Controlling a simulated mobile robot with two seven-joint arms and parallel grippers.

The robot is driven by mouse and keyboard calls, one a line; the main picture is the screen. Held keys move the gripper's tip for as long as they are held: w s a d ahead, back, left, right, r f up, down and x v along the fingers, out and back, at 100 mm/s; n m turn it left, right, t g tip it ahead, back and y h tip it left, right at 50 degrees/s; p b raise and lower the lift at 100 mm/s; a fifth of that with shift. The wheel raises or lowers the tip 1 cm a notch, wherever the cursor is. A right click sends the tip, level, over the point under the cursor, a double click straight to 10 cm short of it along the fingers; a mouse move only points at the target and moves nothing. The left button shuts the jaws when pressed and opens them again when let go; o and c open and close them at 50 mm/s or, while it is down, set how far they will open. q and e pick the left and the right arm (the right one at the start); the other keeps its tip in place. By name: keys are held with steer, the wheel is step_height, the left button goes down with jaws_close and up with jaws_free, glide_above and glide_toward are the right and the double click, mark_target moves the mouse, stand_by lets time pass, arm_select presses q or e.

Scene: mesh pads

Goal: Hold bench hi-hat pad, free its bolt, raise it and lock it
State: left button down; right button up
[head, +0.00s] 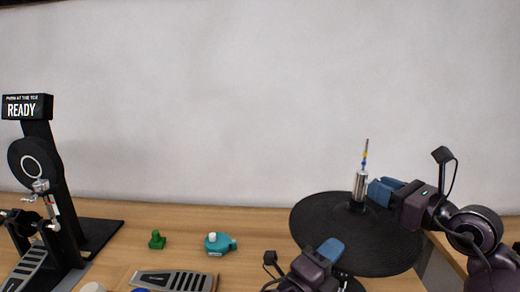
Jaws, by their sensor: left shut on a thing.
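The hi-hat pad (312,215) is a black mesh disc at the right of the head view. A thin rod (365,150) with yellow and blue bands rises from its middle through a silver clutch (360,184). No separate bolt can be made out on the clutch. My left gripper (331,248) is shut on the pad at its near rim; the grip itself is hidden. My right gripper (374,191) has its blue fingertips right beside the clutch, on its right side. Whether they touch or are parted cannot be told.
A kick pedal tower (67,205) with a READY display (27,107) stands at the left. Another pedal (172,281) lies at the front. The bench between bottle and pad is clear.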

jaws_close()
steer(key=n, duration=0.6)
steer(key=shift+n, duration=0.4)
steer(key=n, duration=0.5)
steer(key=shift+n, duration=0.3)
steer(key=n, duration=0.4)
arm_select(q)
steer(key=shift+r, duration=0.1)
arm_select(e)
steer(key=shift+o, duration=1.2)
jaws_free()
arm_select(q)
steer(key=shift+r, duration=0.1)
arm_select(e)
steer(key=v, duration=1.2)
